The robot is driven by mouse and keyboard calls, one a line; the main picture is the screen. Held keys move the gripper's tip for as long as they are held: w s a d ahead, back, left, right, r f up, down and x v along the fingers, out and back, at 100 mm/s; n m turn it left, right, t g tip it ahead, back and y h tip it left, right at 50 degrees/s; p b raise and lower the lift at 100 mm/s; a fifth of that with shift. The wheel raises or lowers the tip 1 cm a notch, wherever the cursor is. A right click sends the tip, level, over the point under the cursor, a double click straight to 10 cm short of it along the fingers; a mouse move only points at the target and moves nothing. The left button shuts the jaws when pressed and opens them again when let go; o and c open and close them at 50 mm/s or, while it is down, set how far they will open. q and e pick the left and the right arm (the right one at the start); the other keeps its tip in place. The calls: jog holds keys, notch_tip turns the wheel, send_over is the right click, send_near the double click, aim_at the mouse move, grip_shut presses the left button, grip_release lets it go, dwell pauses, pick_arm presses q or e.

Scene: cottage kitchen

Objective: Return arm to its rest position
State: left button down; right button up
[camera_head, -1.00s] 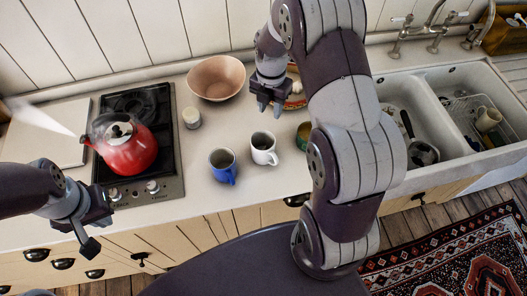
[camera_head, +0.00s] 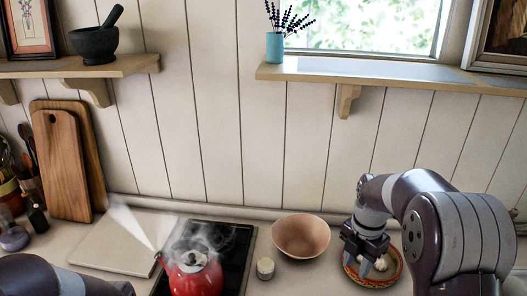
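My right arm comes in from the lower right. Its gripper (camera_head: 362,263) points down over the left side of a patterned plate (camera_head: 392,278) with pale items on it. Its two fingers are apart, and I see nothing held between them. My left arm (camera_head: 40,278) shows only at the lower left edge. A dark part of its gripper (camera_head: 120,288) shows at the bottom, and its fingertips are out of frame.
A steaming red kettle (camera_head: 194,274) is on the black stove (camera_head: 238,240). Cutting boards (camera_head: 62,165) lean at the left. Shelves (camera_head: 375,75) hang above.

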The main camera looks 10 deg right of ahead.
jog(key=s+a+f+m+b, duration=0.4)
jog(key=s+f+m, duration=0.2)
jog(key=m, duration=0.6)
jog(key=s+a+f+m+t+b, duration=0.1)
jog(key=s+a+f+m+b, duration=0.3)
jog(key=m, duration=0.7)
jog(key=shift+s+a+f+m+b, duration=0.35)
jog(key=shift+s+f, duration=1)
jog(key=shift+s, duration=0.55)
